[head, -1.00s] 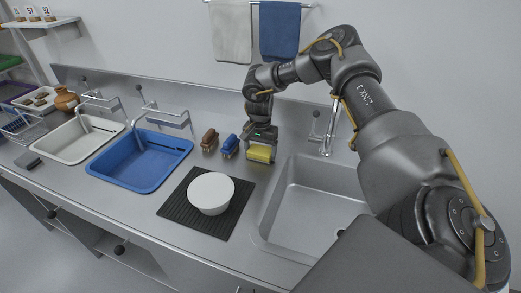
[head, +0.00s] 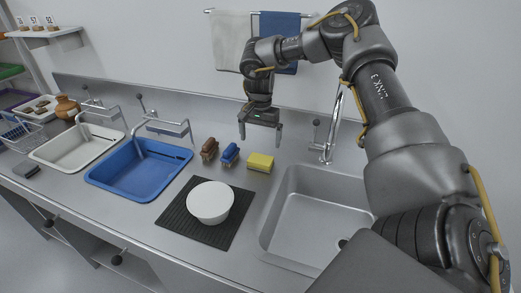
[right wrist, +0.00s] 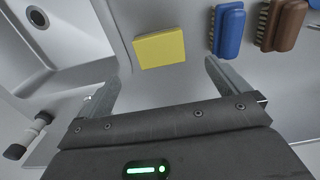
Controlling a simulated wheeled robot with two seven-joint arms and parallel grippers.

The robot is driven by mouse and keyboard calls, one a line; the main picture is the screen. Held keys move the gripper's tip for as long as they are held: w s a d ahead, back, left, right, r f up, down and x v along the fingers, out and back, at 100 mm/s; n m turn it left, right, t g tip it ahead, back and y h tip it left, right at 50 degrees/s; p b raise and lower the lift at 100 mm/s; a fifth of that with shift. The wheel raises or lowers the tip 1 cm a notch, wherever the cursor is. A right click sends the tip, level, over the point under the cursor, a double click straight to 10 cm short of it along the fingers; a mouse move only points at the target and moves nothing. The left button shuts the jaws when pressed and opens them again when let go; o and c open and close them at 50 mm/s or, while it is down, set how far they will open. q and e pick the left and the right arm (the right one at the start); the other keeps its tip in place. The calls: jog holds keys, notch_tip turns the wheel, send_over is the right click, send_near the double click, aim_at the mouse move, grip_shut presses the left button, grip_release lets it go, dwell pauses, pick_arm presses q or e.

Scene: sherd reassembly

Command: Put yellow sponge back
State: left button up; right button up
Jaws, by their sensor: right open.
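The yellow sponge (head: 260,162) lies on the steel counter, just left of the steel sink's back corner and to the right of the blue brush. My right gripper (head: 260,138) is open and empty, raised above and behind the sponge. In the right wrist view the sponge (right wrist: 159,49) lies beyond the two spread fingers (right wrist: 165,75), with nothing between them. My left gripper is not in view.
A blue brush (head: 230,154) and a brown brush (head: 209,150) stand left of the sponge. The steel sink (head: 315,215) and its faucet (head: 328,140) are to the right. A white bowl (head: 210,202) sits on a black mat (head: 178,217) in front. A blue basin (head: 140,170) is farther left.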

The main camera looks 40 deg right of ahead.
jog(key=shift+r, duration=1.15)
